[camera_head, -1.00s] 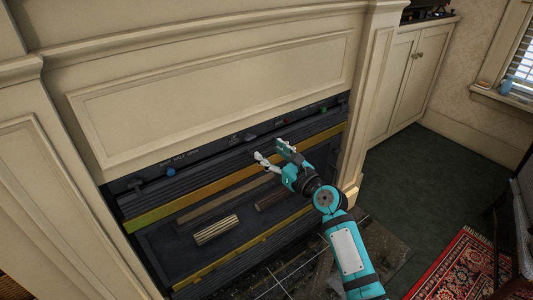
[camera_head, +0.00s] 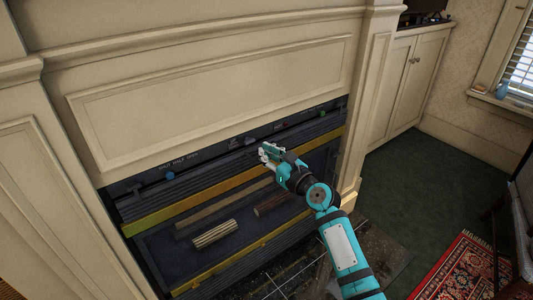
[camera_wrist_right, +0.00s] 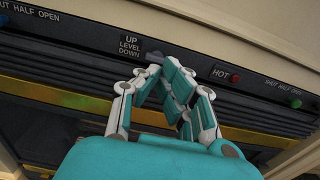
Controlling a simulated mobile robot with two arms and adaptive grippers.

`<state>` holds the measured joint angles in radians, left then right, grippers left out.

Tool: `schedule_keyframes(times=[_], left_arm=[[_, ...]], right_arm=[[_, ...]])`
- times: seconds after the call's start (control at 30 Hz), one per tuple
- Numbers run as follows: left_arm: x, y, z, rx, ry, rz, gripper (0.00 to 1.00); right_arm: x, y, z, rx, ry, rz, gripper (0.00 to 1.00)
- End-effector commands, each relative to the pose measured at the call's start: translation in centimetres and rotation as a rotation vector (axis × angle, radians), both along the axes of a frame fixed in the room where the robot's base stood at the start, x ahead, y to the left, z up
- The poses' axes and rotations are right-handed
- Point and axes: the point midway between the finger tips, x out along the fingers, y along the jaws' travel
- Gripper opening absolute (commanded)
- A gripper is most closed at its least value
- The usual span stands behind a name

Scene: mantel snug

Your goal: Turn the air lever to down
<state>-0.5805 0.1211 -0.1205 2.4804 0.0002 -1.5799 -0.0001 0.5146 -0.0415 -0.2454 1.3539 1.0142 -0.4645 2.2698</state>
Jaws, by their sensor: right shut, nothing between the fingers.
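The air lever is a small grey tab (camera_wrist_right: 154,57) beside a label reading "UP LEVEL DOWN" (camera_wrist_right: 129,46) on the dark control strip; in the head view the lever (camera_head: 250,141) is small, left of the red knob. My right gripper (camera_head: 266,153) is shut and empty, its fingertips just below and right of the lever. In the right wrist view its fingertips (camera_wrist_right: 154,72) come together right under the lever and partly hide it. I cannot tell whether they touch it. My left gripper is not in view.
The dark strip also carries a blue knob (camera_head: 170,175), a red "HOT" knob (camera_wrist_right: 235,78) and a green knob (camera_wrist_right: 296,103). Below are black slats, a brass bar (camera_head: 180,205) and logs (camera_head: 215,234). The cream mantel panel (camera_head: 210,95) overhangs the strip.

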Motion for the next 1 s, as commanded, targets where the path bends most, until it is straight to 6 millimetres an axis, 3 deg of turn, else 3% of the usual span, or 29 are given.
schedule_keyframes(times=[0.27, 0.7, 1.0], left_arm=[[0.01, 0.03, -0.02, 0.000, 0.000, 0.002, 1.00], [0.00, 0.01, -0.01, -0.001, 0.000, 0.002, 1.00], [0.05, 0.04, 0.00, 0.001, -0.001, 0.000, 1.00]], right_arm=[[-0.04, 0.13, 0.03, 0.001, -0.001, 0.002, 0.01], [-0.04, 0.12, 0.03, 0.001, -0.001, 0.002, 0.58], [-0.17, 0.04, 0.02, 0.001, -0.001, 0.002, 0.58]])
